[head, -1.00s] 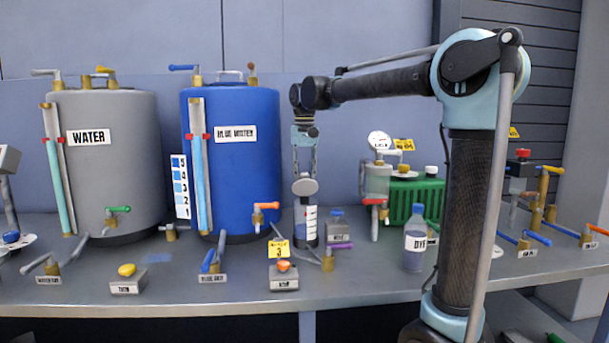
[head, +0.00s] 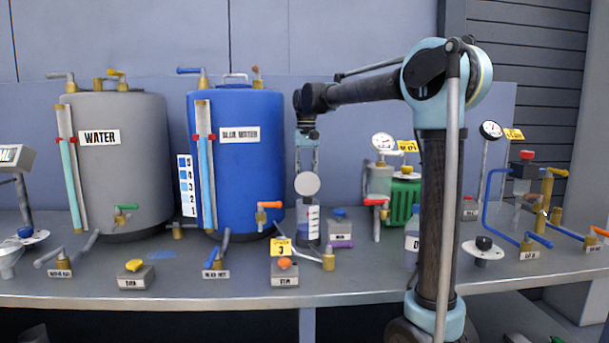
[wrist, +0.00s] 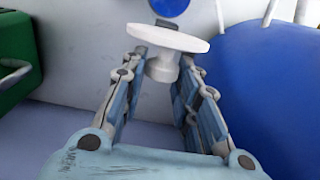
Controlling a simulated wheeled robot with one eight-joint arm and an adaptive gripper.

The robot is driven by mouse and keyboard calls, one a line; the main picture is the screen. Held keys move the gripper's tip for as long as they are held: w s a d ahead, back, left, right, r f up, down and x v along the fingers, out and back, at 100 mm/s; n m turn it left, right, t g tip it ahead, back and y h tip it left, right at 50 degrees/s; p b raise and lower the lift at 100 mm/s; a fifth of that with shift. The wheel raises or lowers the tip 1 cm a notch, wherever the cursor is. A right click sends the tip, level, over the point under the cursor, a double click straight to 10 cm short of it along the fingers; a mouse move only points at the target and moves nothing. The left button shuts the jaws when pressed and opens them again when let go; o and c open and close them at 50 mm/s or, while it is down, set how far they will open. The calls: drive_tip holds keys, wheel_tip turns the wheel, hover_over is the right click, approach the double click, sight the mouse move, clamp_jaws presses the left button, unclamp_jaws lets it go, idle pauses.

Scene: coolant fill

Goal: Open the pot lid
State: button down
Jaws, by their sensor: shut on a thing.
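The pot (head: 308,225) is a small clear vessel with a white scale strip, standing on the bench right of the blue tank. The pale round lid (head: 307,184) is above the pot's mouth, its disc turned towards the head camera. My gripper (head: 307,172) points down and is shut on the lid's stem. In the wrist view the lid (wrist: 185,38) is a wide white disc with a short stem between my fingertips (wrist: 163,74). I cannot tell whether the lid's lower edge touches the pot.
The blue tank (head: 245,165) stands close on the left. A green box (head: 404,203) and a red-handled valve (head: 376,202) are to the right. A yellow-tagged block (head: 285,272) and a purple-marked block (head: 340,240) are near the pot. My arm partly hides the DYE bottle (head: 411,243).

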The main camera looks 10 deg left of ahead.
drive_tip(key=shift+w, duration=0.1)
drive_tip(key=c, duration=1.2)
unclamp_jaws()
drive_tip(key=shift+c, duration=0.2)
wheel_tip(320, 180, up, 12)
drive_tip(key=shift+f, duration=0.1)
